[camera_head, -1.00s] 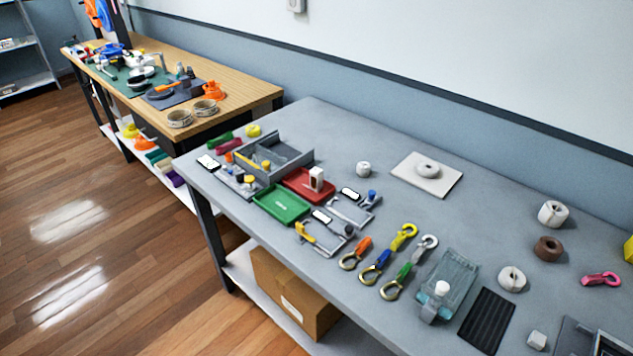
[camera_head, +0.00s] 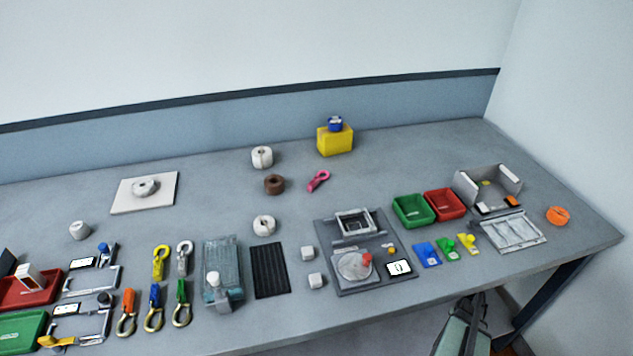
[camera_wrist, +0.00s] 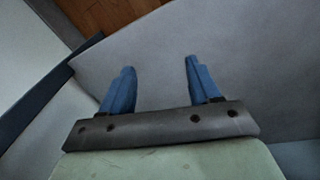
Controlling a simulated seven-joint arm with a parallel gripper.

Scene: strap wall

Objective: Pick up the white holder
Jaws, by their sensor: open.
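No single thing is clearly the white holder. A white upright block with a dark opening (camera_head: 30,277) stands in the red tray at the far left in the head view. White ring-shaped pieces also lie on the table: one at the back (camera_head: 262,157), one in the middle (camera_head: 264,226), and one on a white board (camera_head: 145,187). A small white cup-like piece (camera_head: 80,231) sits at the left. My gripper (camera_wrist: 160,66) is open and empty in the wrist view, its blue fingers apart over bare grey surface. My pale green arm end shows at the table's front right edge in the head view.
The grey table (camera_head: 220,190) runs along a wall. Coloured hooks (camera_head: 160,262), a glassy block (camera_head: 222,265), a black ribbed mat (camera_head: 269,270) and a grey fixture plate (camera_head: 330,235) crowd the front. A green tray (camera_head: 412,211) and yellow box (camera_head: 335,142) are farther right. The back middle is mostly clear.

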